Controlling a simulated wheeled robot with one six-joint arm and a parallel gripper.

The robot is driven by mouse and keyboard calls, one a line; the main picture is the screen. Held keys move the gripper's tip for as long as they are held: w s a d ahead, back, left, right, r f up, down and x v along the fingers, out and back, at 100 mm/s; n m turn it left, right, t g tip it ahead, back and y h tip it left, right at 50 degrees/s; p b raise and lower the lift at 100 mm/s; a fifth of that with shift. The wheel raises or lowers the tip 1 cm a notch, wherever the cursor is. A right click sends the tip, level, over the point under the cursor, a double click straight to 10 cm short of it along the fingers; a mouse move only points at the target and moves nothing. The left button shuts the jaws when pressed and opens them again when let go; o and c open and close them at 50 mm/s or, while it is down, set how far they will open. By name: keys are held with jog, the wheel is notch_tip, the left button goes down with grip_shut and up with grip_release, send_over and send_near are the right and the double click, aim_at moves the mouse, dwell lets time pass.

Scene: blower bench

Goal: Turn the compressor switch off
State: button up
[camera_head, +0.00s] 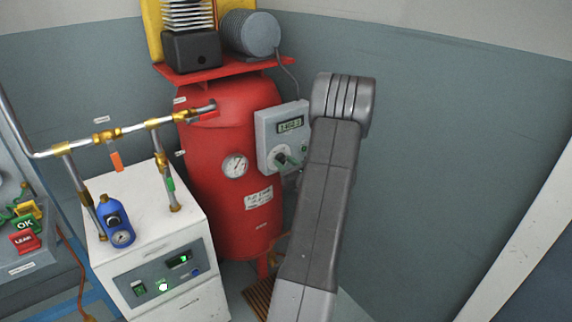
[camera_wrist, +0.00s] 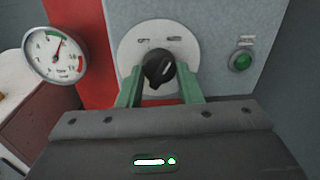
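The compressor switch is a black rotary knob (camera_wrist: 159,68) on a white round plate (camera_wrist: 127,52) of the grey control box (camera_head: 266,132). The wrist view shows an "OFF" label at the plate's upper left and another label, likely "AUTO", at its upper right. In the head view my arm partly covers the box, and the gripper (camera_head: 286,161) shows small at the knob.
A green button (camera_wrist: 242,61) sits right of the knob. A pressure gauge (camera_wrist: 54,53) is on the red tank (camera_head: 216,150) to the left. A white cabinet (camera_head: 150,225) with brass piping stands at the left. The wall side at the right is clear.

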jog(key=shift+c, duration=0.9)
jog(key=shift+f+b, duration=0.1)
jog(key=shift+b, duration=0.35)
jog(key=n+b, duration=1.2)
jog(key=b, duration=0.8)
jog(key=shift+f+y+b, duration=0.15)
jog(key=shift+y+b, duration=0.15)
jog(key=shift+y, duration=0.1)
jog(key=shift+d+n, duration=0.1)
jog(key=shift+n, duration=0.2)
jog(key=o, duration=1)
